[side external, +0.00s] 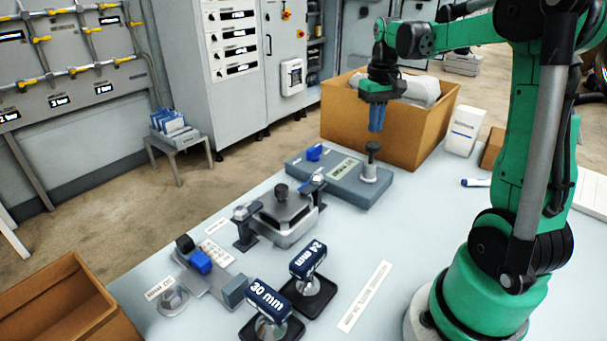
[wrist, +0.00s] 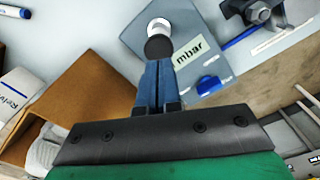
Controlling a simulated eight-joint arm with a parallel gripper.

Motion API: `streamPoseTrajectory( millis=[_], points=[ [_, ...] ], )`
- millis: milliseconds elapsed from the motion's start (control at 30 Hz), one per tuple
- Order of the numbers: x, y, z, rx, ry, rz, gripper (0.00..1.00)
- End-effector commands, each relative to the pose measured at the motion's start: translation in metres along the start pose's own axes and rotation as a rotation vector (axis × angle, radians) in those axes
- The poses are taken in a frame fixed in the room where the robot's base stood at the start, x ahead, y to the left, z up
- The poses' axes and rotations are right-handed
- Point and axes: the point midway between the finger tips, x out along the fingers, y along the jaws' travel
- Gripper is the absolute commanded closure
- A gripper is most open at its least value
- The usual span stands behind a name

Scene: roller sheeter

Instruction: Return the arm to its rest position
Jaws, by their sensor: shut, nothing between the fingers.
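My gripper (side external: 376,122) is at the end of my green arm, above the back part of the table. Its blue fingers point down and are shut, with nothing between them. In the wrist view the closed fingers (wrist: 158,68) reach toward a dark round knob (wrist: 159,47) on a white cylinder. In the side view this knob (side external: 372,147) stands on the grey unit (side external: 345,185) with a small display, just below my fingertips. A small gap shows between fingertips and knob in the side view. The wrist view reads "mbar" on that unit (wrist: 210,65).
A cardboard box (side external: 420,135) stands close behind my gripper. A white carton (side external: 464,130) and a marker (side external: 476,183) lie to the right. A clamp-like device (side external: 285,215) and blocks marked 24 mm (side external: 308,262) and 30 mm (side external: 268,303) stand nearer. The table's right-middle is mostly clear.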

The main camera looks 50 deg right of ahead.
Motion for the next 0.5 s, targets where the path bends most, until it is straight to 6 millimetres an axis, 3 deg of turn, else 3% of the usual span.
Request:
streamPoseTrajectory(
  millis=[133, 233, 400, 500],
  points=[
    [-0.005, -0.028, 0.007, -0.057, 0.058, 0.008, 1.0],
    [-0.01, -0.065, 0.02, -0.138, 0.149, 0.011, 1.0],
    [-0.01, -0.13, 0.058, -0.3, 0.343, -0.024, 1.0],
    [-0.005, -0.158, 0.081, -0.381, 0.444, -0.065, 1.0]
  ],
)
